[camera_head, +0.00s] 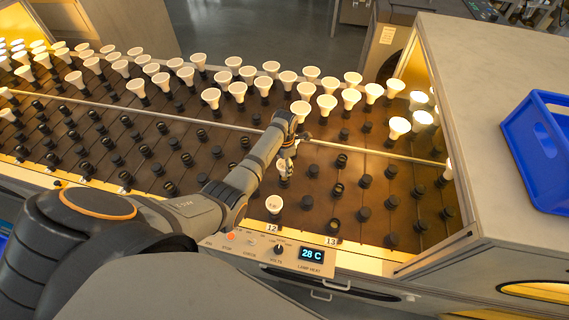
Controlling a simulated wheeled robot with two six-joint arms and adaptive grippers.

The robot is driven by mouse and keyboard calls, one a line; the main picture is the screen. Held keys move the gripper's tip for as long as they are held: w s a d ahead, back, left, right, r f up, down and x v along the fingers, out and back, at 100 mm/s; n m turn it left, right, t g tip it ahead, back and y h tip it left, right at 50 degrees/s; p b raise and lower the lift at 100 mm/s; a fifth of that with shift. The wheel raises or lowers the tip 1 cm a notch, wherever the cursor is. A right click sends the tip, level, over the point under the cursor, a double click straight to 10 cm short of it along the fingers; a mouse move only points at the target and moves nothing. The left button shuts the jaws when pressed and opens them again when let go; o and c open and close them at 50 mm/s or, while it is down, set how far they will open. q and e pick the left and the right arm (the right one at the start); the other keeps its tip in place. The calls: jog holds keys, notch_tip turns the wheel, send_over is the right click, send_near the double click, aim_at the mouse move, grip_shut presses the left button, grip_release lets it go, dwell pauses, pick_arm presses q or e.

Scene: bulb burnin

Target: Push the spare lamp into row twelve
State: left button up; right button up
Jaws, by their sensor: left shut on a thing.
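My left arm reaches over the rack, and its gripper (287,155) points down above the row behind the label 12 (272,228). It is shut on a white lamp (285,169), which is partly covered by the fingers. Whether this lamp touches a socket below is too small to tell. Another white lamp (274,204) stands at the front of the same row, just behind the label. My right gripper is not in view.
Empty dark sockets (335,191) fill the front area on both sides. Many white lamps (238,90) stand behind a thin rail (380,152). A grey cabinet wall and blue crate (545,150) are at right.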

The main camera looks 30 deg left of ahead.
pick_arm(q)
jog(key=shift+f+b, duration=0.7)
jog(key=shift+f, duration=0.5)
jog(key=o, duration=1.2)
jog(key=shift+o, duration=0.2)
jog(key=shift+r, duration=0.2)
notch_tip(320, 180, up, 12)
jog(key=shift+f, duration=0.1)
jog(key=shift+s+f, duration=0.1)
